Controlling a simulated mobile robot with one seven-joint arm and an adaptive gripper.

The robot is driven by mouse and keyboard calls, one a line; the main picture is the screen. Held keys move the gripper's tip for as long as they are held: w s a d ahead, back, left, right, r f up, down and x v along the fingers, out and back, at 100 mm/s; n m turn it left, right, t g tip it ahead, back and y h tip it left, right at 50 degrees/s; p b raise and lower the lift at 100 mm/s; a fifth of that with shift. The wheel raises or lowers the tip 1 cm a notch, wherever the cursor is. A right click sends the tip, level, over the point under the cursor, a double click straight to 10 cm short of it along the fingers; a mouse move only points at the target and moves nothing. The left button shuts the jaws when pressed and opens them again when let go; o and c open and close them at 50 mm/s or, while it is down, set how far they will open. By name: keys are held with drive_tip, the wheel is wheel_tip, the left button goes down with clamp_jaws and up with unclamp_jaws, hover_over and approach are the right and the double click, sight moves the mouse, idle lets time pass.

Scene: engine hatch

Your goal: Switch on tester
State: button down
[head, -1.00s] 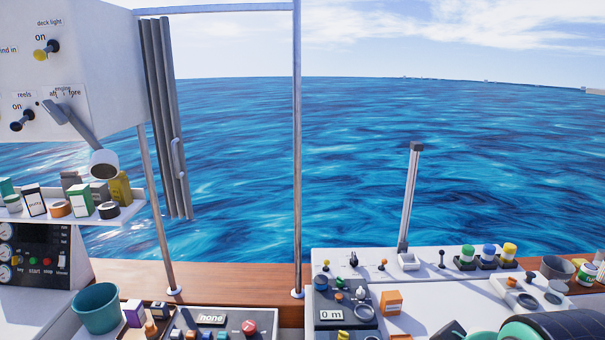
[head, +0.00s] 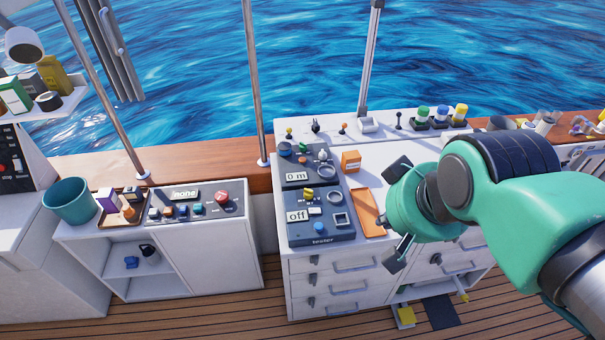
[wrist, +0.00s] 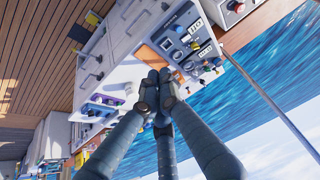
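The tester (head: 322,238) is a dark grey panel at the front left of the white drawer console in the head view, labelled "tester". Its display (head: 297,215) reads "off". It carries a yellow knob (head: 308,195), a small light switch (head: 315,211), a blue button (head: 319,228) and two gauges. My gripper (head: 398,212) is to the right of the tester, apart from it, over the console. In the wrist view my gripper's dark fingers (wrist: 156,92) converge close together with nothing visible between them; their gap is unclear. The panels show there beyond the fingertips.
Behind the tester is a panel reading "0 m" (head: 297,176). An orange tray (head: 367,212) lies between tester and gripper, with an orange box (head: 350,161) behind it. A left cabinet holds a "none" panel (head: 185,194) and a teal bucket (head: 69,202). Several coloured jars stand at the back.

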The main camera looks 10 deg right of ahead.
drive_tip(key=w+d+f+m+t+h+p, duration=0.1)
drive_tip(key=w+d+f+p, duration=0.15)
drive_tip(key=w, duration=0.95)
drive_tip(key=w+d+f+t+p, duration=0.2)
drive_tip(key=w+f, duration=0.2)
drive_tip(key=w, duration=0.8)
drive_tip(key=w+a+f+y+p, duration=0.2)
drive_tip(key=w+a+f, duration=0.2)
drive_tip(key=f, duration=0.5)
drive_tip(key=w+a+f+y+p, duration=0.2)
drive_tip(key=w+a+f+y, duration=0.1)
drive_tip(key=a+f, duration=0.3)
wheel_tip(320, 180, down, 3)
drive_tip(key=shift+w+a+r+y, duration=0.15)
drive_tip(key=shift+w+y, duration=0.15)
drive_tip(key=shift+w, duration=0.15)
drive_tip(key=shift+f, duration=0.25)
drive_tip(key=b, duration=0.7)
hover_over(313, 212)
drive_tip(key=f, duration=0.5)
drive_tip(key=shift+d+f, duration=0.25)
drive_tip(key=shift+d, duration=0.1)
drive_tip(key=shift+a+f+b, duration=0.15)
drive_tip(key=shift+f+b, duration=0.3)
drive_tip(key=shift+f, duration=0.25)
drive_tip(key=shift+a+f+b, duration=0.1)
drive_tip(key=shift+f+b, duration=0.3)
drive_tip(key=shift+f, duration=0.25)
